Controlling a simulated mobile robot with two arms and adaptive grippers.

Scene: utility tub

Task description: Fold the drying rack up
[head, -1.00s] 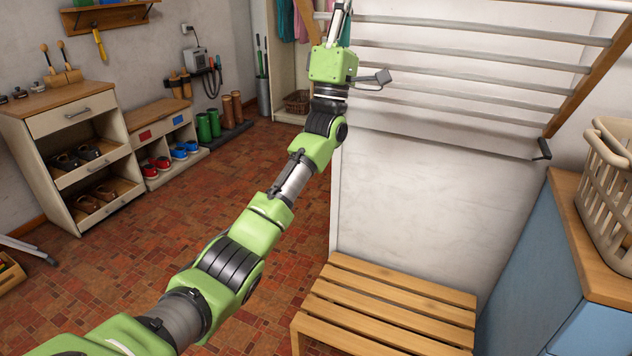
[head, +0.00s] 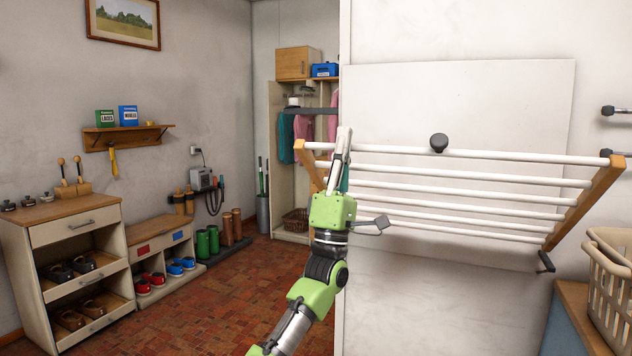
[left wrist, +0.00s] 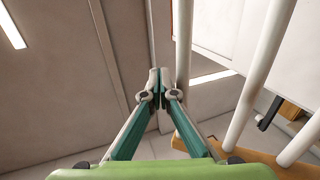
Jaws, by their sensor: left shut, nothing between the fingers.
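The drying rack (head: 456,154) hangs on the wall panel, folded out. Several white rails run between its wooden left side arm (head: 308,164) and right side arm (head: 584,202). A dark round knob (head: 438,143) sits at its top front rail. My left gripper (head: 344,132) is at the rack's left end, shut and empty, pointing up. In the left wrist view its fingertips (left wrist: 160,76) are together, with white rails (left wrist: 262,72) to their right. In the head view the gripper overlaps the rail ends; I cannot tell whether it touches them. My right gripper is not in view.
A beige laundry basket (head: 610,285) stands on a wood-topped blue cabinet (head: 572,316) at the lower right. Dark-tipped pegs (head: 615,111) stick out at the right. A drawer cabinet (head: 75,230) and shoe bench stand at the left. The tiled floor between is clear.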

